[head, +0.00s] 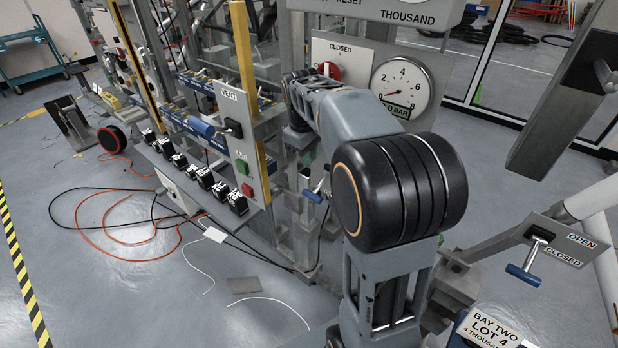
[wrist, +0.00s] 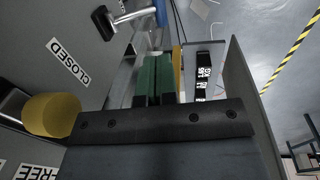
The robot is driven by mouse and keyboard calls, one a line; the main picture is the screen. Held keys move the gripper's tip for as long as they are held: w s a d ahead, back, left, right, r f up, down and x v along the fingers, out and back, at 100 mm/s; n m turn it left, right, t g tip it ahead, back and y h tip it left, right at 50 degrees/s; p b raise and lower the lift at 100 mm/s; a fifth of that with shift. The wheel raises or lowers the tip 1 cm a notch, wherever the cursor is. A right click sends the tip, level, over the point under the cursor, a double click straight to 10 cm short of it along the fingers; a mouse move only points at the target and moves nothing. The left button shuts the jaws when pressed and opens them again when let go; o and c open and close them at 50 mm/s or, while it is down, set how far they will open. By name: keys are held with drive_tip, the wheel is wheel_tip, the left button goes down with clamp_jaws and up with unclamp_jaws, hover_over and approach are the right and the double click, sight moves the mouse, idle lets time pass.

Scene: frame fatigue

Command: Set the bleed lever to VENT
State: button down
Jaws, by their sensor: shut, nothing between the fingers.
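The bleed lever (head: 201,127) has a blue grip and a black hub on the upright grey panel at left in the head view. Its grip sticks out to the left, below the VENT label (head: 229,94); a partly hidden label ending in "ARGE" is lower down. My gripper (wrist: 155,80) shows green fingers, closed together and empty, in the wrist view. I cannot tell the bleed lever for sure in the wrist view.
A pressure gauge (head: 403,88) and a red knob (head: 329,71) stand behind my arm. Another blue-handled lever (head: 524,274) is at lower right. In the wrist view a metal-stemmed handle (wrist: 103,22) and yellow knob (wrist: 52,115) are left of my fingers. Cables lie on the floor.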

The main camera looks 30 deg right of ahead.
sight(312, 194)
drive_tip(key=f, duration=0.4)
drive_tip(key=d+f+b, duration=0.1)
drive_tip(key=f, duration=0.8)
drive_tip(key=shift+w+d+b, duration=0.2)
drive_tip(key=shift+w+b, duration=0.1)
drive_tip(key=shift+b, duration=0.1)
